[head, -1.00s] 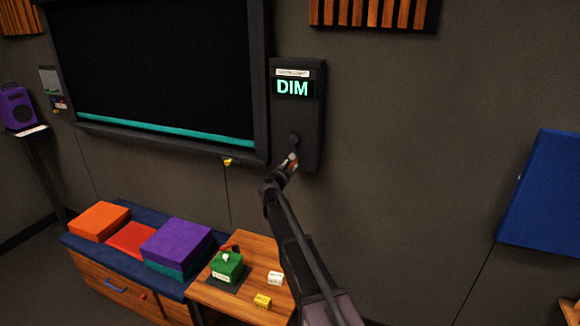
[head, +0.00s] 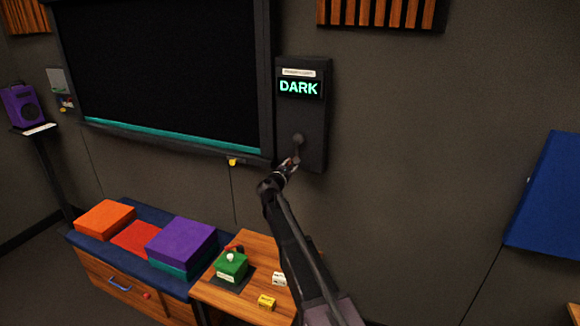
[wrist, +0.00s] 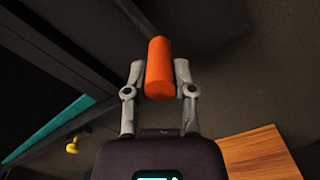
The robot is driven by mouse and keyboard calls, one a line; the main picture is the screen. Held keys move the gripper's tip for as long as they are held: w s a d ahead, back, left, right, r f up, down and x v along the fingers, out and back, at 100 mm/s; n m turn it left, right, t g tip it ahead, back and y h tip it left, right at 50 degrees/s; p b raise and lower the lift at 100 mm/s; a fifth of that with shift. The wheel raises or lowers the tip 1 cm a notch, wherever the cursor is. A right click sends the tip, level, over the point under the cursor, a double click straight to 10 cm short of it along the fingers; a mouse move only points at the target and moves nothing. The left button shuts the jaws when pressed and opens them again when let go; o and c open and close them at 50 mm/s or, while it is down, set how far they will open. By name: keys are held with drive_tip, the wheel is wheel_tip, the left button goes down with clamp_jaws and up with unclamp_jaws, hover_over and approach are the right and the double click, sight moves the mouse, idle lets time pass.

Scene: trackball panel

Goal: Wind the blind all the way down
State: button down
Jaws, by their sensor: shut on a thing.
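The dark blind (head: 170,70) fills its frame on the wall, and its teal bottom bar (head: 170,135) lies at or very near the lower frame edge. To its right, a black wall box (head: 312,120) has a lit display (head: 299,88) reading DARK and a dark round crank hub (head: 298,139) low on its face. My gripper (head: 292,165) is just below the hub. In the wrist view my gripper (wrist: 160,80) is shut on an orange cylindrical crank handle (wrist: 159,65), one finger on each side. The crank arm is mostly hidden.
A wooden table (head: 220,291) with a green box (head: 231,266) and small labelled blocks stands below. A bench with cushions is left of it. A yellow knob (head: 232,161) hangs under the blind frame. A blue panel (head: 545,195) is on the right; the wall between is bare.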

drive_tip(key=shift+c, duration=2.2)
unclamp_jaws()
drive_tip(key=shift+a, duration=0.1)
drive_tip(key=shift+s, duration=0.1)
drive_tip(key=shift+s+a, duration=0.2)
drive_tip(key=shift+s, duration=0.35)
drive_tip(key=v, duration=1)
drive_tip(key=shift+s+a, duration=0.25)
